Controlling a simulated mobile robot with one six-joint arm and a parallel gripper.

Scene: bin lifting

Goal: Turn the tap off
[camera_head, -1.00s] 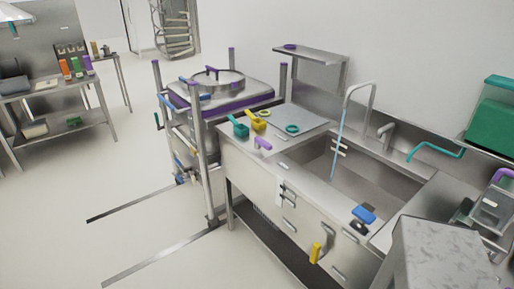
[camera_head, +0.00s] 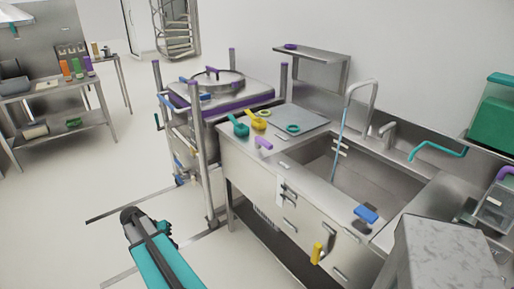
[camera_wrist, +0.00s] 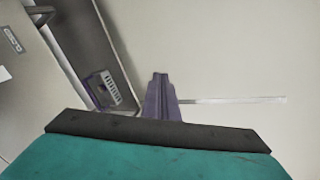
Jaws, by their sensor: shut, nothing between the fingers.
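The tap is a tall, thin, bent spout (camera_head: 373,92) at the back of the sink (camera_head: 372,178). A thin pale-blue stream (camera_head: 341,140) falls from its end into the basin. A teal bent lever (camera_head: 438,151) is at the back edge, right of the spout. A short grey faucet (camera_head: 388,132) stands between them. My gripper (camera_wrist: 160,78) shows in the wrist view as purple fingers, shut and empty, over pale floor. My teal arm is low at left in the head view, well away from the sink; the fingers cannot be made out there.
A blue block (camera_head: 366,214) lies on the sink's front edge. Yellow (camera_head: 257,122) and teal scoops (camera_head: 238,127) lie on the counter left of the basin. A wheeled frame with a round-lidded vessel (camera_head: 217,79) stands left of the counter.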

